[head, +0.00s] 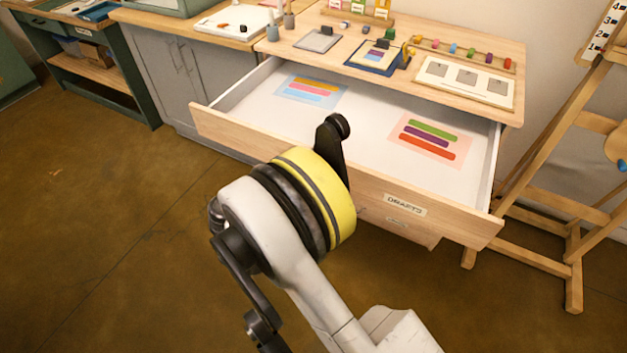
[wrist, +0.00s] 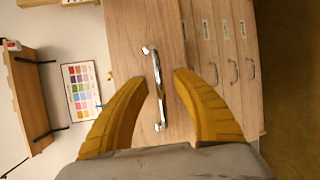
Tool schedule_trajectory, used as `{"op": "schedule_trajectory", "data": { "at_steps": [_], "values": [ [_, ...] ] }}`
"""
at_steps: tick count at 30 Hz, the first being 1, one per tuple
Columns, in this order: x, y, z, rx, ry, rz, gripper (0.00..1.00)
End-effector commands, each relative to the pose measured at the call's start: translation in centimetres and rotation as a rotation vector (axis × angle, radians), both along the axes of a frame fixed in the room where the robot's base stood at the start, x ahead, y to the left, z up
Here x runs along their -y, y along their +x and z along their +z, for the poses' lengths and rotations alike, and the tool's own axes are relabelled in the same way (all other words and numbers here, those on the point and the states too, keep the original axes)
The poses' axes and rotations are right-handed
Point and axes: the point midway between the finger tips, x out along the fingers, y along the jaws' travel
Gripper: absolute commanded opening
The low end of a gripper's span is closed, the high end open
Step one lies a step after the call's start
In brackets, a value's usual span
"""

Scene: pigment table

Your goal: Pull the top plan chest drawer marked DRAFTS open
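The top drawer (head: 235,132) of the plan chest stands well open in the head view, its white inside showing. Its wooden front bears the DRAFTS label (head: 405,204). In the wrist view, a metal bar handle (wrist: 157,95) on a wooden front lies in the gap between the fingertips of my gripper (wrist: 162,78). The two yellow fingers are apart, with space visible on both sides of the bar. I cannot tell how deep the bar sits between them. In the head view my arm hides the fingers and this handle.
Two sheets with coloured strips, a blue one (head: 311,92) and a pink one (head: 432,139), lie in the drawer. The chest top (head: 300,38) holds trays and small blocks. A wooden easel (head: 548,150) stands close on the right. Floor to the left is clear.

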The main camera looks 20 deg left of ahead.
Motion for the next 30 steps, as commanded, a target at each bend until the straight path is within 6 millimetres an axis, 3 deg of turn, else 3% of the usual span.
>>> {"op": "schedule_trajectory", "data": {
  "at_steps": [10,22,30],
  "values": [
    [-0.6,-0.9,0.3,0.000,0.000,0.004,0.32],
    [-4.4,-8.0,2.4,0.000,0.000,0.004,0.32],
    [-5.5,-10.1,3.1,0.000,0.000,0.000,0.32]
  ]
}}
